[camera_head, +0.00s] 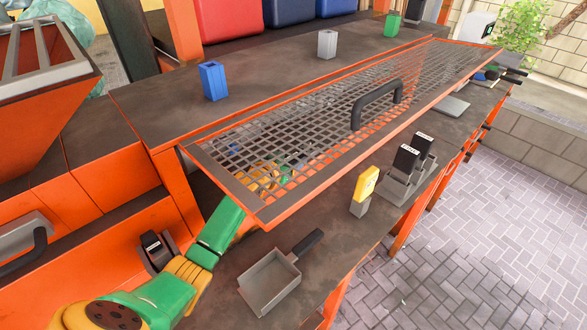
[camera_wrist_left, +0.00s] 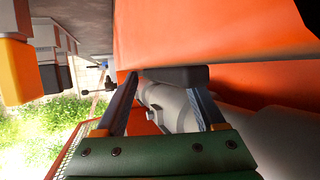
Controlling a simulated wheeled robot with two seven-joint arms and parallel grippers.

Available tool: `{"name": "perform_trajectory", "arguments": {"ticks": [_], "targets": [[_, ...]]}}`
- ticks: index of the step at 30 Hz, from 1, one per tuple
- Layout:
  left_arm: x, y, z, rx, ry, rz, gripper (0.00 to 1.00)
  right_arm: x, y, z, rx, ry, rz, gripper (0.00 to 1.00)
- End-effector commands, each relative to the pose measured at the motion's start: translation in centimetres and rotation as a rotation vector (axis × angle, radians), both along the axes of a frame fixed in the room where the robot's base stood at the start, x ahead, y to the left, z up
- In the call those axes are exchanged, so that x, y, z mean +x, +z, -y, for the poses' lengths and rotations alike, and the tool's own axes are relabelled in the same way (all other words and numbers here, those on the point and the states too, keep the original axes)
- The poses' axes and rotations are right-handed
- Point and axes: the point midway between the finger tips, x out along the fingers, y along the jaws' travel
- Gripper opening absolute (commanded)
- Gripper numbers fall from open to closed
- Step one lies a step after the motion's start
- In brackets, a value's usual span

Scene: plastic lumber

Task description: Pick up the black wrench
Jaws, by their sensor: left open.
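In the head view my left arm reaches in from the lower left, and its green link passes under the orange-framed mesh guard (camera_head: 330,120). Coloured parts, likely of this arm, show faintly through the mesh. In the left wrist view my left gripper (camera_wrist_left: 162,84) has its two fingers apart. A dark grey block lies across the fingertips there; I cannot tell whether it is part of a finger or a separate thing. Dark-handled tools (camera_head: 509,72) stick out at the bench's far right end. I cannot make out for sure which thing is the black wrench.
The mesh guard has a black handle (camera_head: 376,103) and overhangs my left arm. A grey scoop (camera_head: 268,283) with a dark handle, a yellow-topped switch (camera_head: 366,184) and black-topped switches (camera_head: 406,160) sit on the bench. Orange panels (camera_wrist_left: 220,35) are close to the left gripper.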

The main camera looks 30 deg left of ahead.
Motion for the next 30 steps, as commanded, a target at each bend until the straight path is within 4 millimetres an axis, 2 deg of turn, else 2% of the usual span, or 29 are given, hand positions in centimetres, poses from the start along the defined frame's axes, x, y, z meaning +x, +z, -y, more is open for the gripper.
{"name": "perform_trajectory", "arguments": {"ticks": [5,12,13,30], "targets": [[-0.04,0.03,0.0,0.0,0.0,-0.005,0.71,0.43,0.23,-0.06,0.001,0.0,0.009,0.5],[-0.06,0.05,0.0,0.0,0.0,-0.005,0.07,0.4,0.24,-0.24,0.004,-0.002,0.008,0.5],[-0.06,0.04,0.0,0.0,0.0,-0.005,0.0,0.4,0.24,-0.29,0.005,-0.002,0.008,0.5],[-0.06,0.32,0.06,-0.001,0.0,-0.008,0.0,0.32,0.68,-0.46,0.008,-0.002,0.007,0.5]]}}
